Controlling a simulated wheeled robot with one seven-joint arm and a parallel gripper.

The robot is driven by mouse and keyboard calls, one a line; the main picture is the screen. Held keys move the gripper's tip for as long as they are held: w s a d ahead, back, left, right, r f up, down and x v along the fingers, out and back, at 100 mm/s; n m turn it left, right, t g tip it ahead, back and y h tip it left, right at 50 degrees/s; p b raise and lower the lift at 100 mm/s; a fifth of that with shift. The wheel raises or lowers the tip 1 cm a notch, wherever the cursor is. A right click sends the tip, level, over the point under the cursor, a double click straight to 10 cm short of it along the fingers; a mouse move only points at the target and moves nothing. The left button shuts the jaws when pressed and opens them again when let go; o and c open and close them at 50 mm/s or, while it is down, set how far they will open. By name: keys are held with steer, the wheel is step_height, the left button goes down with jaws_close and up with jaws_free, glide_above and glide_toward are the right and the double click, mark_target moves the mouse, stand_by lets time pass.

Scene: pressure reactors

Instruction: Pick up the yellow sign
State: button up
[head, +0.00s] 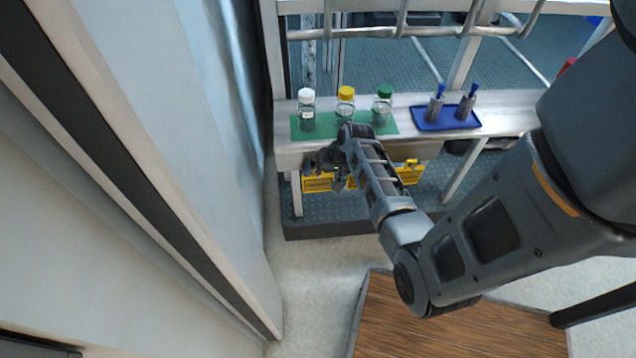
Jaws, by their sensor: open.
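The left yellow sign (317,184) shows beside my gripper, and part of another yellow sign (410,173) shows to the right of my wrist. My arm hides what lies between them, so I cannot tell if they are separate signs. My gripper (338,183) is open, in front of the bench and close to the right end of the left sign. I cannot tell whether the fingers touch it.
The bench (520,112) holds a green mat (325,133) with white-, yellow- and green-capped bottles. A blue tray (430,125) holds two grey items with blue tops. A metal railing (420,31) runs behind. A tall pale panel (200,120) stands left. A wooden surface (440,325) lies below my arm.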

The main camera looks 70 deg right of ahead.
steer(key=shift+c, duration=0.4)
steer(key=c, duration=1.2)
steer(key=shift+o, duration=0.2)
